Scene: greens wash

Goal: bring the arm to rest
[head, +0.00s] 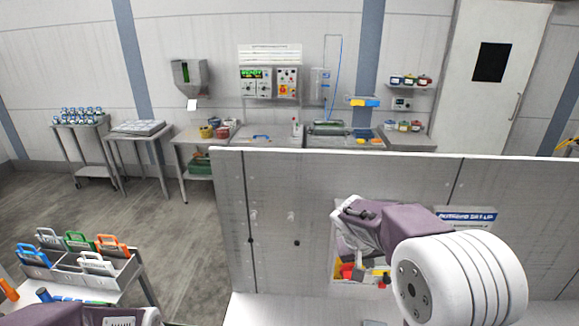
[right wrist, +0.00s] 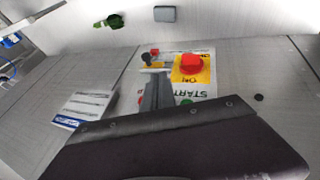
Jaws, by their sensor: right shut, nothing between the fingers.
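My right arm reaches in from the right in the head view, in front of a grey upright panel (head: 270,220). My right gripper (head: 351,252) is small and partly covered by its own wrist there. In the right wrist view the gripper (right wrist: 156,88) is shut and empty, in front of a white control plate (right wrist: 205,88) on the panel. The plate has a red button (right wrist: 191,64) on a yellow square and the word START. I cannot tell whether the fingertips touch the plate. Only part of my left arm shows at the lower left; its gripper is out of view.
A white label box (head: 466,216) is on the panel right of my wrist. A rack with coloured handles (head: 60,262) stands at the lower left. Tables with equipment (head: 265,133) line the back wall beyond the panel.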

